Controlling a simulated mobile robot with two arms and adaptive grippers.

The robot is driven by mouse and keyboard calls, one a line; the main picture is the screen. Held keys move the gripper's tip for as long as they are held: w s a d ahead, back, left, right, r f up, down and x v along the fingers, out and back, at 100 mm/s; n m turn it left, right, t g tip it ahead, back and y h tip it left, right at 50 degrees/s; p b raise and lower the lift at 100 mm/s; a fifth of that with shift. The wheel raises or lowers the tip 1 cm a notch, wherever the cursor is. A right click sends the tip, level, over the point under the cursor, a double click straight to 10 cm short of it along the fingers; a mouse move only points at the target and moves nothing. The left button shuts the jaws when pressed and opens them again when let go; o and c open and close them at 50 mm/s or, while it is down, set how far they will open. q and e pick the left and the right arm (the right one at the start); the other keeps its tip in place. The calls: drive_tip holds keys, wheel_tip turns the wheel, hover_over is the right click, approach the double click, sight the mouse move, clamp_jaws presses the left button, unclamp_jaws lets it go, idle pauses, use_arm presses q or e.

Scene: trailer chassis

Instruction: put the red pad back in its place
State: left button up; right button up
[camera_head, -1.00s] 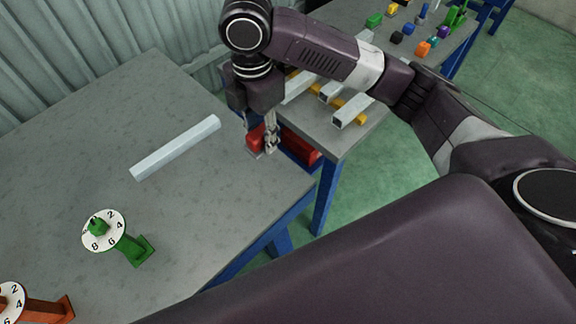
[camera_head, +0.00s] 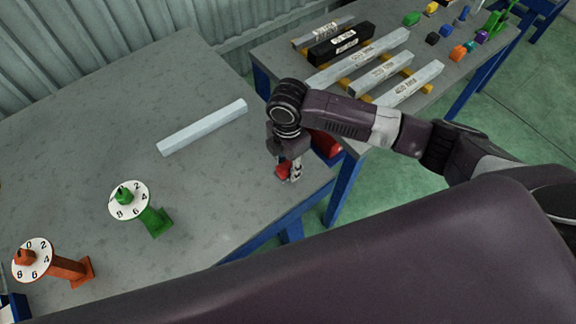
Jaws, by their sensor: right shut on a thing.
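The red pad (camera_head: 282,170) is a small red piece at the right end of the near grey table (camera_head: 225,200). My right gripper (camera_head: 294,173) is shut on it, pointing down, close to the table's right corner. The fingers partly cover the pad, and I cannot tell whether it touches the tabletop. A larger red object (camera_head: 326,144) shows just behind, beyond the table edge, partly hidden by my right arm. My left gripper is not in view.
A pale bar (camera_head: 202,127) lies on the near table. A green dial stand (camera_head: 150,218) and an orange dial stand (camera_head: 72,267) stand at the left front. The far table (camera_head: 275,60) carries several bars and small coloured parts.

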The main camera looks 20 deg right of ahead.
sight(287, 164)
drive_tip(key=shift+f, duration=0.55)
drive_tip(key=shift+f, duration=0.2)
drive_tip(key=o, duration=1)
wheel_tip(287, 164, up, 12)
drive_tip(key=shift+r+b, duration=0.25)
drive_tip(key=shift+b, duration=0.75)
drive_tip(key=shift+a, duration=0.1)
